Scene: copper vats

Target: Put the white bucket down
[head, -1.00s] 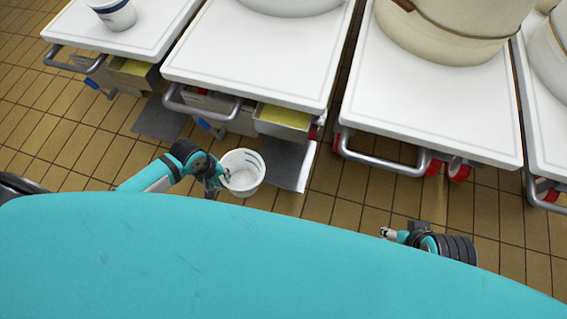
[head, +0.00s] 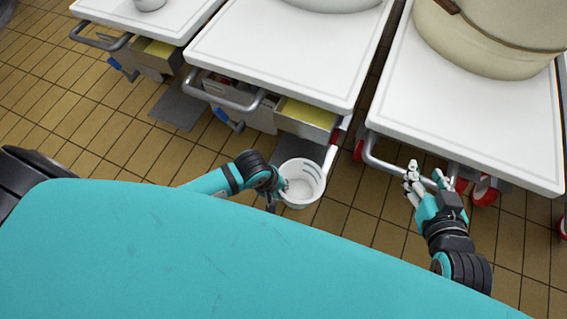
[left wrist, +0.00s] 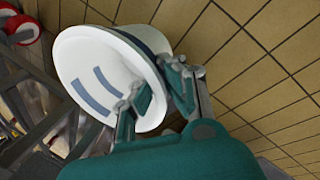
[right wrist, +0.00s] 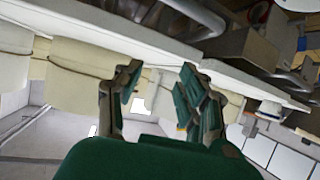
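The white bucket (head: 302,183) has blue stripes and hangs in front of the middle cart in the head view. My left gripper (head: 281,187) is at its left side and shut on its wall. In the left wrist view the bucket (left wrist: 100,72) is tilted, with one finger inside and one outside its rim; the left gripper (left wrist: 160,88) grips there. My right gripper (head: 427,172) is raised in front of the right cart. In the right wrist view its fingers (right wrist: 160,90) are apart with nothing between them.
White-topped carts stand ahead: left (head: 170,25), middle (head: 270,70), right (head: 470,130). A large cream vat (head: 495,40) stands on the right cart. Open drawers with yellow contents (head: 305,115) stick out below the tops. The tiled floor (head: 100,150) is clear at the left.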

